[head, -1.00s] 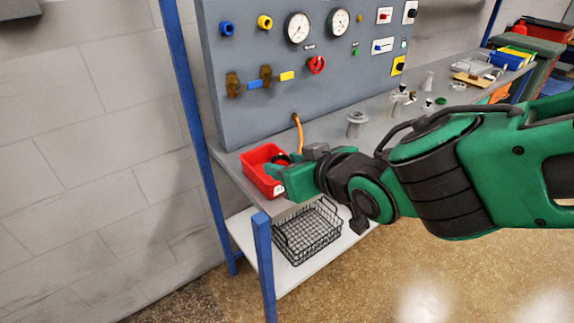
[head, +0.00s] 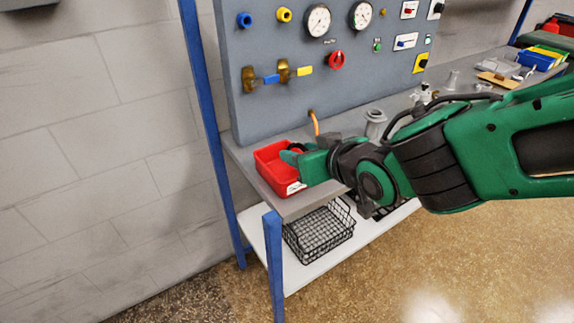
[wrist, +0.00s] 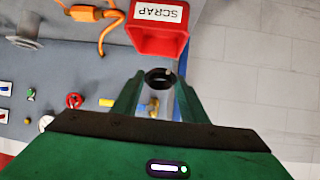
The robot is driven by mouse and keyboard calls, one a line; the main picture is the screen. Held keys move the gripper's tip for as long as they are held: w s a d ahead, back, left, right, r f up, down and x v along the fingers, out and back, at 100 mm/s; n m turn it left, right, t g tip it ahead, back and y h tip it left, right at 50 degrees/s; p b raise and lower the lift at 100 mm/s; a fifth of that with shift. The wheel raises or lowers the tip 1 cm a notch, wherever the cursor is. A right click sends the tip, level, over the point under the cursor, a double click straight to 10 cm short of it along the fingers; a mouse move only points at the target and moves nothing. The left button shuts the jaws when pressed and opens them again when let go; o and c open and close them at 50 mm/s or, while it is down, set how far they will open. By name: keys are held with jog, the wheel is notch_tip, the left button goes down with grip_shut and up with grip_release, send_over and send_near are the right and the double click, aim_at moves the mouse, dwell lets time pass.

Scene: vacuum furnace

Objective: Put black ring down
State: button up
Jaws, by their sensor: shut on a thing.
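My gripper (wrist: 158,88) has green fingers shut on the black ring (wrist: 159,77), which sits between the fingertips in the wrist view. In the head view my gripper (head: 290,156) is at the right side of the red bin (head: 268,172), and a dark curved part, likely the ring, shows behind the fingertips. In the wrist view the red bin (wrist: 150,44) with its SCRAP label lies just beyond the ring, and the ring shows clear of its rim. The height of the ring over the bin cannot be told.
The bin stands on the left end of the grey bench (head: 240,160), beside the upright panel (head: 290,100). An orange hose (head: 315,124) and a grey flanged fitting (head: 375,124) are close by. A wire basket (head: 320,232) is on the shelf below.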

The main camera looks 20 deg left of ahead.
jog(key=x, duration=0.6)
jog(key=d+x, duration=0.1)
jog(key=x, duration=0.3)
jog(key=shift+w+a+f, duration=0.1)
jog(key=shift+w+f, duration=0.15)
jog(key=shift+w, duration=0.15)
jog(key=shift+f, duration=2)
jog(key=shift+f, duration=0.1)
jog(key=shift+f, duration=0.35)
jog(key=shift+f, duration=0.15)
jog(key=o, duration=0.7)
jog(key=shift+o, duration=0.2)
